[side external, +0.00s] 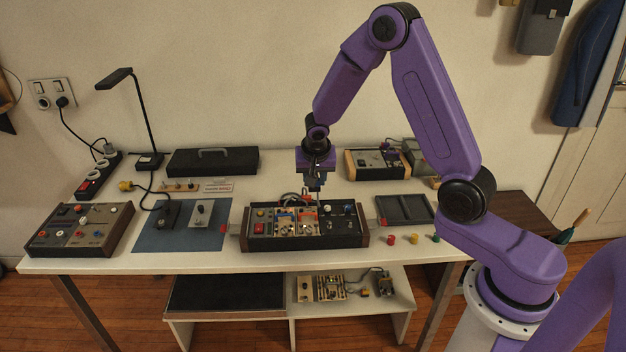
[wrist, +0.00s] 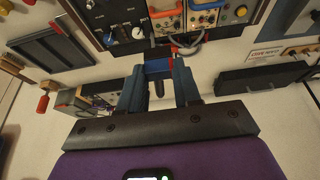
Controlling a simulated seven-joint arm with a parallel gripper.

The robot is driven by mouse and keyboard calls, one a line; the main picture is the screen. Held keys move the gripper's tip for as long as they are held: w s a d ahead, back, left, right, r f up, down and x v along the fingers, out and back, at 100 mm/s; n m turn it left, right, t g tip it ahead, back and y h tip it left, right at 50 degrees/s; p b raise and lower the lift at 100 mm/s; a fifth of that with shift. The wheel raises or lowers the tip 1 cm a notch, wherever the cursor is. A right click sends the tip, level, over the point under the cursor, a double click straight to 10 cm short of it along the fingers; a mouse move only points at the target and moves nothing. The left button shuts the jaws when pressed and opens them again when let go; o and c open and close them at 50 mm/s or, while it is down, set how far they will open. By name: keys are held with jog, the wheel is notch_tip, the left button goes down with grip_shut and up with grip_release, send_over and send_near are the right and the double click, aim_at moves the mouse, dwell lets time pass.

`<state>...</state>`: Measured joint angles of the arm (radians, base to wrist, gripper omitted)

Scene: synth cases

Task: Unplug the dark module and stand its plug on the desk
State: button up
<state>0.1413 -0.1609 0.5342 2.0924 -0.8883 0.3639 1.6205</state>
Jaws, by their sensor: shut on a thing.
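The long case (side external: 351,240) with wooden ends stands on the desk and holds several modules. The dark module (side external: 338,227) sits at its right part, right of the blue and orange ones, and shows at the top of the wrist view (wrist: 124,36). My gripper (side external: 317,187) is just above the back of the case, pointing down. In the wrist view its fingers (wrist: 158,70) are shut on a small blue piece with a dark stub, which looks like a plug. I cannot tell whether its tip is clear of a socket; the fingers hide it.
Red and grey cables (wrist: 186,47) loop close by the fingers. A dark tray (side external: 405,209) and small coloured pieces (side external: 390,239) lie at the right. A blue mat (side external: 150,237) with two units lies left. A second case (side external: 377,164) stands behind. Bare desk shows around the case.

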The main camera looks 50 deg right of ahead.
jog(key=shift+r, duration=1)
jog(key=s+d+f+m+g+h, duration=0.1)
jog(key=s+d+f+m, duration=0.2)
jog(key=d, duration=0.5)
jog(key=s+d+f+m, duration=0.1)
jog(key=s+d+f, duration=0.1)
jog(key=s+d, duration=0.35)
jog(key=shift+m+g, duration=0.3)
jog(key=w+d+f, duration=0.2)
jog(key=w+f, duration=0.1)
jog(key=w, duration=0.1)
jog(key=w+d+f, duration=0.3)
jog(key=w, duration=0.1)
jog(key=w+d+f, duration=0.3)
jog(key=w, duration=0.2)
jog(key=shift+f, duration=0.3)
jog(key=shift+w+d+f, duration=0.1)
jog(key=shift+w+f, duration=0.05)
jog(key=shift+f, duration=0.75)
jog(key=shift+w+d+f, duration=0.1)
jog(key=shift+w+f, duration=0.05)
jog(key=shift+f, duration=0.75)
jog(key=shift+f, duration=0.1)
jog(key=o, duration=0.9)
jog(key=shift+o, duration=0.2)
